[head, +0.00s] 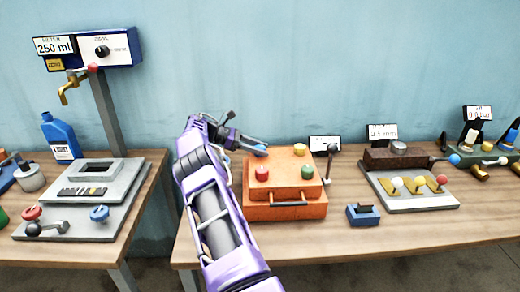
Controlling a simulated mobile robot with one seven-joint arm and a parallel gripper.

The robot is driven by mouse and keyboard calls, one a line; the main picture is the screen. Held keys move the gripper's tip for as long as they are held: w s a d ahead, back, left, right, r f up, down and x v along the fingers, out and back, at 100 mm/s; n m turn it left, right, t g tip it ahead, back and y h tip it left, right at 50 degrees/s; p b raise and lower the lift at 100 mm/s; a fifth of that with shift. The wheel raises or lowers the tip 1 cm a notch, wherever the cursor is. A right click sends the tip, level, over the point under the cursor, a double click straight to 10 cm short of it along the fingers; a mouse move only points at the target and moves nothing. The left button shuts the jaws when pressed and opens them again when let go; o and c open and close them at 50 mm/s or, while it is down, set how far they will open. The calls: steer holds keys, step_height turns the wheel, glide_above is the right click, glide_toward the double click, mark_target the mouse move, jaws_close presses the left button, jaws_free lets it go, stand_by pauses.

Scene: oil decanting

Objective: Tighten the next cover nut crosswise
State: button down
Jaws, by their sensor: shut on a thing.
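An orange block with a raised cover (284,190) stands on the right-hand bench. Coloured cover nuts sit near the corners of its top: red (262,174) at front left, green (307,172) at front right, yellow (300,149) at back right and blue (261,149) at back left. My gripper (256,147) reaches in from the left and is shut on the blue nut. The fingertips are small here and partly cover that nut. How tight each nut is cannot be seen.
A small blue holder (363,215) stands right of the block. A plate with levers (415,200) is further right. On the left bench are a grey plate (130,205) and a blue bottle (60,137). A gap separates the benches. Bare wood lies in front of the block.

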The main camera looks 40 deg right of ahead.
stand_by(0.8)
steer(key=shift+c, duration=1.4)
jaws_free()
